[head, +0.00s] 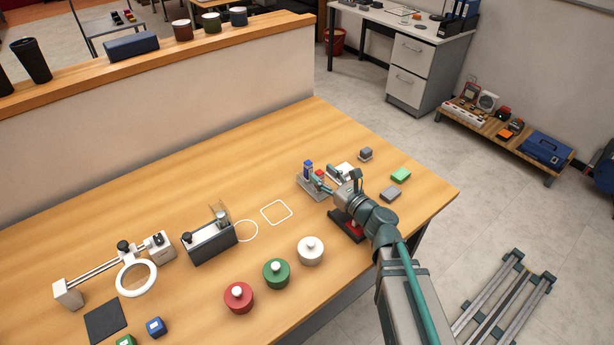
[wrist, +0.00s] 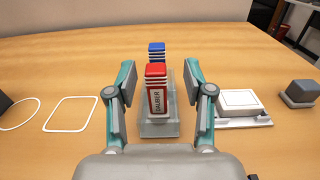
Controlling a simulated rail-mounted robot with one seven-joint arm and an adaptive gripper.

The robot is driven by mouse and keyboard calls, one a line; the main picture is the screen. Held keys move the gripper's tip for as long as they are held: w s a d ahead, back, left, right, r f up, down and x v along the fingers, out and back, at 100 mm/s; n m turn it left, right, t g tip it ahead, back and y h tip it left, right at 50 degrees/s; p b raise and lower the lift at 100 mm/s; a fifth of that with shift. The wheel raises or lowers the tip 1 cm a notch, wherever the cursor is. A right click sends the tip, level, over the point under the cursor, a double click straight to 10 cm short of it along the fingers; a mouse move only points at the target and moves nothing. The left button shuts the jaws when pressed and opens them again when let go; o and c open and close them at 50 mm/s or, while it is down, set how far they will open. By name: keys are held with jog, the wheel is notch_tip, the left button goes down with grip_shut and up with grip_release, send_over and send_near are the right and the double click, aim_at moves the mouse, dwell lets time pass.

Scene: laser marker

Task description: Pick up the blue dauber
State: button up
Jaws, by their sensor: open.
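The blue dauber (head: 308,166) stands upright at the back of a grey holder (head: 303,184). In the wrist view the blue dauber (wrist: 157,49) is partly hidden behind a red dauber (wrist: 157,95). The red one also stands in the holder (wrist: 160,130), its label facing my camera. My gripper (wrist: 160,84) is open, its two fingers spread on either side of the red dauber, with visible gaps. In the head view my gripper (head: 322,186) is low at the holder, near the red dauber (head: 320,175), and partly covers it.
A white pad (wrist: 243,103) lies close right of the holder, with a grey block (wrist: 299,93) beyond. A square outline (head: 277,212) marks the table to the left. Red (head: 239,297), green (head: 276,273) and white (head: 310,250) round containers stand nearer the front edge.

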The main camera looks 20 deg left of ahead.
aim_at(310, 165)
jog(key=shift+w+a, duration=0.4)
jog(key=shift+w, duration=0.05)
jog(key=shift+s+a+p+x, duration=0.15)
jog(key=shift+p+x, duration=0.6)
jog(key=shift+x, duration=0.8)
jog(key=shift+s+a+p+x, duration=0.15)
jog(key=shift+p+x, duration=0.55)
jog(key=shift+x, duration=0.8)
jog(key=shift+d, duration=0.15)
grip_shut()
